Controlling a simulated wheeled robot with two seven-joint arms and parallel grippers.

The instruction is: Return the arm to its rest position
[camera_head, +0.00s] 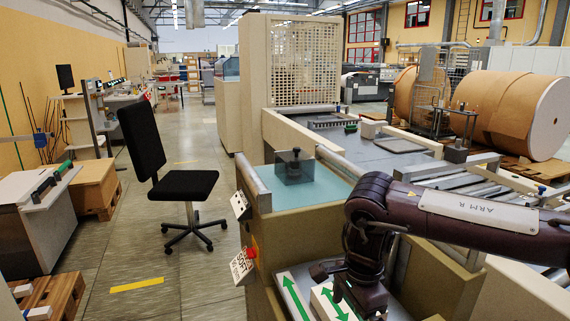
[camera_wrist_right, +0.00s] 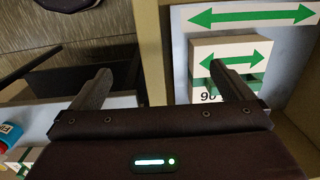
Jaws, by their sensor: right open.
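My right arm (camera_head: 470,208) reaches in from the right in the head view. It bends down at the wrist over a recessed bay at the near end of the machine. In the right wrist view my right gripper (camera_wrist_right: 166,78) is open, its two fingers well apart with nothing held between them. A pale block with a green double arrow (camera_wrist_right: 207,62) lies beside and partly behind the right-hand finger; it also shows in the head view (camera_head: 322,302), partly hidden by my wrist. I cannot tell how far the fingers are above it. My left gripper is not in view.
The block lies on a light panel with a green arrow (camera_head: 284,283), walled by the machine's beige frame (camera_head: 258,262). A blue-green table (camera_head: 312,190) with a clear box is just beyond. A black chair (camera_head: 183,184) stands left on open floor. Paper rolls (camera_head: 500,108) stand back right.

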